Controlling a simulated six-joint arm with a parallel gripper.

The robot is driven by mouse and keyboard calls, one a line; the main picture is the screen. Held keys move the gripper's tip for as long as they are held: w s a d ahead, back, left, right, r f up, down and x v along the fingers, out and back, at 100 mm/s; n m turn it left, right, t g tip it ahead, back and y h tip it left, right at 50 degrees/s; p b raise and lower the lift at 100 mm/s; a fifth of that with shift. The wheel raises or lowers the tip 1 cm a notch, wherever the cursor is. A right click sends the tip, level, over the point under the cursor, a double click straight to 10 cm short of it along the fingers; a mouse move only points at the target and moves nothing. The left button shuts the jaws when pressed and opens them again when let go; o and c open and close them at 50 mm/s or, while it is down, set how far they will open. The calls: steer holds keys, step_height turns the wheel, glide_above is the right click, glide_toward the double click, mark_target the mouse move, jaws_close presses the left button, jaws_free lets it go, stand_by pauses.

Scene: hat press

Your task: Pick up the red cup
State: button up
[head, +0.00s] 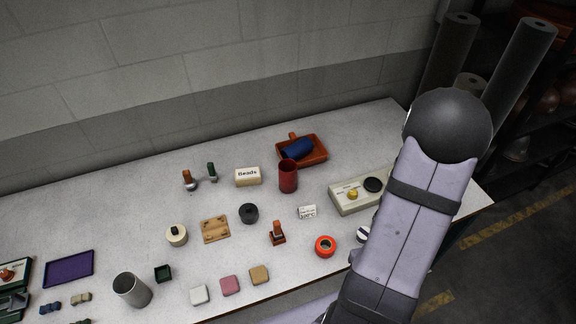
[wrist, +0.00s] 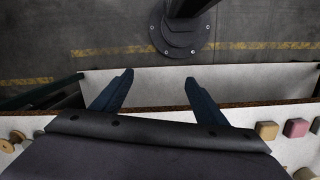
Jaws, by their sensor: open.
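The red cup (head: 288,176) stands upright on the table near its back edge, just in front of an orange tray. It is not visible in the wrist view. My gripper (wrist: 157,90) shows in the wrist view with its two dark blue fingers spread wide apart and nothing between them. It is over the table's front edge, apart from the cup. In the head view my arm fills the right side and my gripper is not visible there.
The orange tray (head: 317,158) holds a blue object (head: 297,149) right behind the cup. A "Beads" box (head: 248,177) stands left of the cup and a beige device (head: 355,195) to its right. Several small items, including a dark round piece (head: 249,213), lie in front.

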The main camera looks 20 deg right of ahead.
steer(key=w+a+r+n+p, duration=0.1)
steer(key=w+a+r, duration=0.2)
steer(key=a+r, duration=0.3)
steer(key=w+a+r+n+t+p, duration=0.1)
steer(key=w+a+r+p, duration=0.15)
steer(key=a+r, duration=0.4)
steer(key=w+a+r+p, duration=0.1)
steer(key=w+a+r, duration=0.35)
steer(key=r, duration=0.25)
steer(key=m+t+h+b, duration=0.2)
steer(key=t+h+b, duration=0.3)
steer(key=t+b, duration=1.5)
glide_above(286, 179)
steer(key=b, duration=0.6)
step_height(286, 179, down, 14)
steer(key=g, duration=0.6)
steer(key=shift+m+g, duration=0.4)
steer(key=shift+m, duration=0.5)
step_height(286, 179, down, 4)
steer(key=shift+f+b, duration=0.2)
steer(key=shift+b, duration=0.2)
steer(key=shift+s+f, duration=0.15)
steer(key=shift+f, duration=0.1)
steer(key=shift+x, duration=1.1)
